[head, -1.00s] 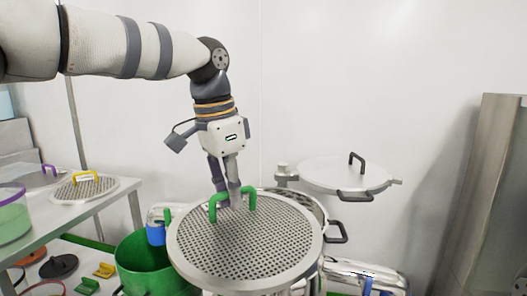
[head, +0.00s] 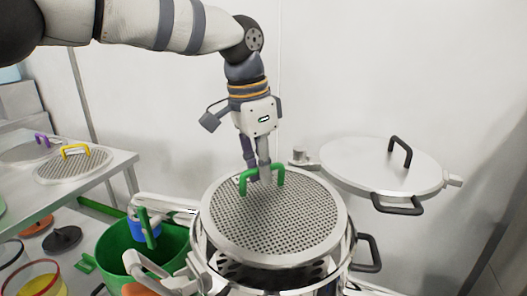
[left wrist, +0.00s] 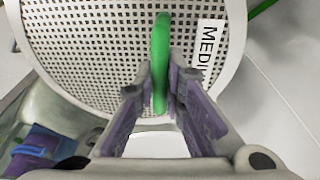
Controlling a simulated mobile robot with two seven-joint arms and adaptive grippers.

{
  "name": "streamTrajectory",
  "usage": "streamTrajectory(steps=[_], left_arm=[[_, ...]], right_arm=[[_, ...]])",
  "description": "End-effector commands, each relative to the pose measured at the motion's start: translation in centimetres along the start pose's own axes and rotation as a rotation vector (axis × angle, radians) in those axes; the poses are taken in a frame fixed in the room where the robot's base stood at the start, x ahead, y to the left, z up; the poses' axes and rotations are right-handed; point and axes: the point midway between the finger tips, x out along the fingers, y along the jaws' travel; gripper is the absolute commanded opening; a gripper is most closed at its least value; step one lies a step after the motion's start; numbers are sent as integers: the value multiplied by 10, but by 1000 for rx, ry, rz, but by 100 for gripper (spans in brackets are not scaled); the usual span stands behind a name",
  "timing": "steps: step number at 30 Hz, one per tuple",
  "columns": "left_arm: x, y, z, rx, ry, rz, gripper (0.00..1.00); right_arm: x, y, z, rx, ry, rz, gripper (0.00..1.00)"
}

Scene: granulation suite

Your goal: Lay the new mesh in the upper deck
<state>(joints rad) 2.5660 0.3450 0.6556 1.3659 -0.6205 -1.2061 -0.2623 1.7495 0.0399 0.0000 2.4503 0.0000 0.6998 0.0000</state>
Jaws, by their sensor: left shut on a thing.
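The new mesh (head: 310,238) is a round perforated metal disc with a pale rim and a green handle (head: 278,177). My left gripper (head: 256,176) is shut on that green handle. In the left wrist view the handle (left wrist: 160,45) stands between the fingers (left wrist: 159,90), beside a label starting "MEDI" (left wrist: 208,45). The mesh hangs over the open round metal deck (head: 349,250), with a gap and a dark perforated surface visible below its front edge. Whether its back edge touches the deck is hidden. My right gripper is not in view.
A metal lid (head: 375,168) with black handles is swung out to the right of the deck. A green bin (head: 172,243) stands at the left. A side table (head: 110,178) holds another mesh with a yellow handle (head: 76,151). A metal cabinet edge stands far right.

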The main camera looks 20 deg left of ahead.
Motion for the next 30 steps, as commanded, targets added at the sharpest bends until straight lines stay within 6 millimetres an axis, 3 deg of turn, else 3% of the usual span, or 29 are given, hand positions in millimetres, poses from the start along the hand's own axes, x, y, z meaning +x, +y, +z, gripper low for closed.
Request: streamTrajectory(steps=[18,30], left_arm=[[74,0,11,1,0,1,0],[84,0,13,0,0,1,0]], right_arm=[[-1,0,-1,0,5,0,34],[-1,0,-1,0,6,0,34]])
